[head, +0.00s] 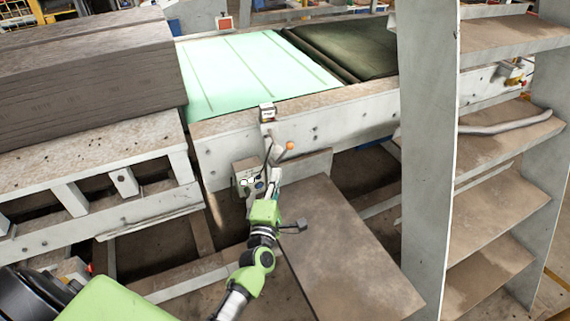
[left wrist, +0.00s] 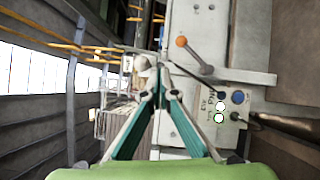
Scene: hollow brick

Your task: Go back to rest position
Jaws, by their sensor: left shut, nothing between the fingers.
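My left gripper (head: 274,172) is on the end of my green and grey arm, raised in front of the conveyor's side, close to a small control box (head: 243,173). In the left wrist view its teal fingers (left wrist: 158,72) come together at the tips with nothing between them. The control box panel (left wrist: 205,112) has lit white buttons and dark blue knobs, and lies to the right of the fingers. A lever with an orange ball (head: 290,146) stands near the gripper; the ball also shows in the left wrist view (left wrist: 181,41). My right gripper is not in view.
A conveyor with a pale green belt (head: 250,70) runs behind the box. Stacked grey slabs (head: 85,75) lie on a frame at left. A tall metal shelf (head: 428,150) stands at right. A brown metal plate (head: 345,250) is below and right of my arm.

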